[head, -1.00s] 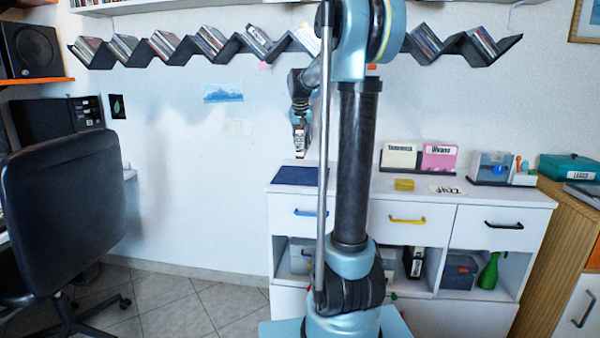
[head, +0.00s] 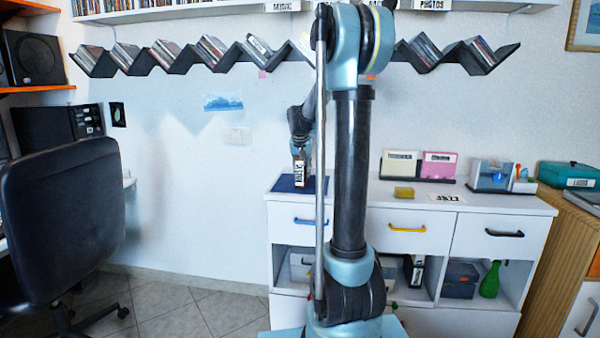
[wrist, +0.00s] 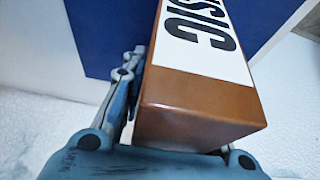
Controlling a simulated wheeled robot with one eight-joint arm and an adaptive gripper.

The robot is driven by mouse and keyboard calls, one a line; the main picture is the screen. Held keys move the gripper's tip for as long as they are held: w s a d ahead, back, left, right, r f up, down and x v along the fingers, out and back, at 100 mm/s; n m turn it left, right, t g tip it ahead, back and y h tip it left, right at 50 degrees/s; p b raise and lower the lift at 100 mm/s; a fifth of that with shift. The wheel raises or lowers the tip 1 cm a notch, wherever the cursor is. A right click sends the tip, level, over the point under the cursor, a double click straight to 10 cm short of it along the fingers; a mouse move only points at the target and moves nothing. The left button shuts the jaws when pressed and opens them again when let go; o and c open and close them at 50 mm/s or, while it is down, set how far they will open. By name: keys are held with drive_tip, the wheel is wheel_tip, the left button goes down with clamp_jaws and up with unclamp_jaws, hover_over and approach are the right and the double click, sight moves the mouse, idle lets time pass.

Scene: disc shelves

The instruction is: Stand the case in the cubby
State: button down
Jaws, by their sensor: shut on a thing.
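The case (wrist: 195,100) is brown with a white label ending in "SIC", and fills the middle of the wrist view. My gripper (head: 299,156) is shut on it. One finger shows along the case's left side in the wrist view; the other is mostly hidden. In the head view the case (head: 299,174) hangs label outward, roughly upright, over or in front of the blue mat (head: 286,184) at the cabinet's left end. I cannot tell whether it touches the mat. Open cubbies lie under the drawers; the left cubby (head: 284,268) is partly hidden by my arm.
The middle cubby holds a dark upright case (head: 416,270). The right cubby holds a grey box (head: 460,281) and a green bottle (head: 490,280). A chair (head: 65,215) stands left.

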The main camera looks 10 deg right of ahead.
drive_tip(key=c, duration=1.2)
unclamp_jaws()
drive_tip(key=shift+c, duration=0.2)
drive_tip(key=v, duration=1.2)
drive_tip(key=shift+s+a, duration=0.1)
